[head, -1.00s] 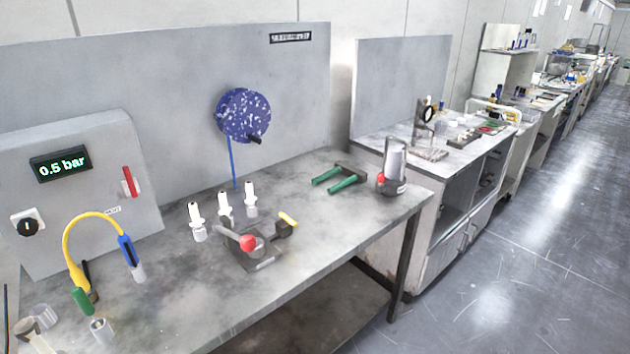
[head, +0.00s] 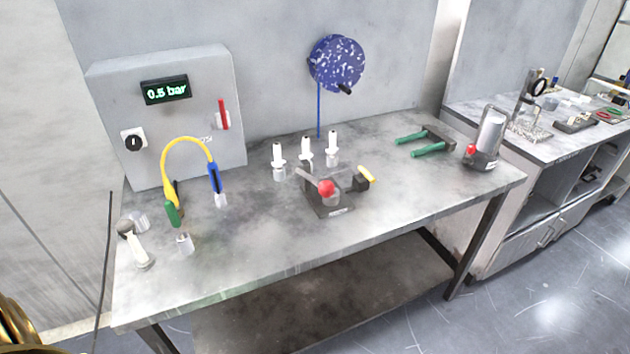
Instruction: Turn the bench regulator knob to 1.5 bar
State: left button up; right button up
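The regulator knob (head: 134,142) is black on a white square plate, low on the left of the grey regulator box (head: 200,115). The box stands at the back left of the bench. Its display (head: 166,90) reads 0.5 bar in green. A red lever (head: 223,114) sits upright on the right of the box face. Neither gripper can be seen in the head view. A gold-coloured part at the bottom left corner looks like a piece of my own body.
The bench (head: 250,265) holds a yellow hose (head: 188,145), several white-topped bottles (head: 305,148), a red-knobbed fixture (head: 330,195), green-handled pliers (head: 428,142) and a grey cylinder device (head: 488,140). A thin dark rod (head: 106,270) stands at the bench's left end. Floor at right is clear.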

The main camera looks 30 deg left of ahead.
aim_at(133, 143)
jog(key=u, duration=1.95)
